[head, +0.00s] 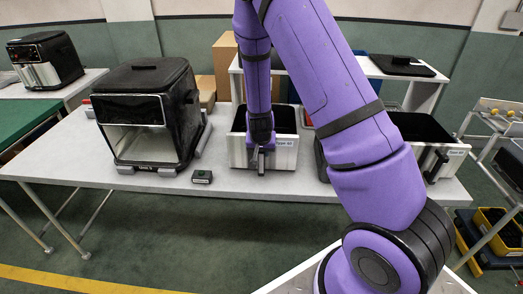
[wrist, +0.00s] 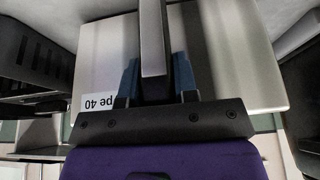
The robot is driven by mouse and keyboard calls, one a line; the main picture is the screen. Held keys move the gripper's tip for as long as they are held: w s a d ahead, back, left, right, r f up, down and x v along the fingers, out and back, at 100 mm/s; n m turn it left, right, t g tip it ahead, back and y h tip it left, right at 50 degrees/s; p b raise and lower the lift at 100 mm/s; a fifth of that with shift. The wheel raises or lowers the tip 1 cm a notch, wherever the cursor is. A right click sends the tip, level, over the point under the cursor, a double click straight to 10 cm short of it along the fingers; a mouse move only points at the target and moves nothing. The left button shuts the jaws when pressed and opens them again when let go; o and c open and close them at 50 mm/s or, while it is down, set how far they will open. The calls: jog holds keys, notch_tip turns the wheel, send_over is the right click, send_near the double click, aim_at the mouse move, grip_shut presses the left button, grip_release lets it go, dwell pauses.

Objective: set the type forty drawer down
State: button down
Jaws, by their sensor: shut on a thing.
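The type forty drawer (head: 240,153) is a silver-fronted box with a dark inside, at the middle of the grey table; I cannot tell whether its underside touches the tabletop. Its front also shows in the wrist view (wrist: 225,60), with part of a label reading "pe 40" upside down. My gripper (head: 261,158) reaches down in front of the drawer and is shut on its upright handle (wrist: 152,40). In the wrist view the blue fingers of my gripper (wrist: 158,78) lie on both sides of the handle.
A black air fryer (head: 150,85) with an open, empty front stands at the left of the table (head: 100,155). A small dark box (head: 202,177) lies near the front edge. Another drawer (head: 447,158) stands at the right, partly behind my arm. A white shelf (head: 425,75) stands behind.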

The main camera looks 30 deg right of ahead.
jog(key=shift+f, duration=0.15)
jog(key=c, duration=0.9)
grip_release()
jog(key=shift+f, duration=0.1)
jog(key=s+a+r+n+y, duration=0.15)
jog(key=s+r, duration=0.35)
jog(key=r, duration=0.5)
jog(key=s+a+r+n+y, duration=0.1)
jog(key=s+a+r, duration=0.3)
jog(key=r, duration=0.6)
jog(key=s+a+r+n+y, duration=0.1)
jog(key=s+r+y, duration=0.1)
jog(key=s+r, duration=0.6)
jog(key=s+r+n, duration=0.1)
jog(key=s+r, duration=0.2)
jog(key=s, duration=0.2)
jog(key=s+r+n+t+h, duration=0.1)
jog(key=s+r, duration=0.3)
jog(key=s, duration=0.1)
jog(key=s+a+r+n+h, duration=0.1)
jog(key=s+r, duration=0.2)
jog(key=s, duration=0.2)
jog(key=shift+r, duration=0.3)
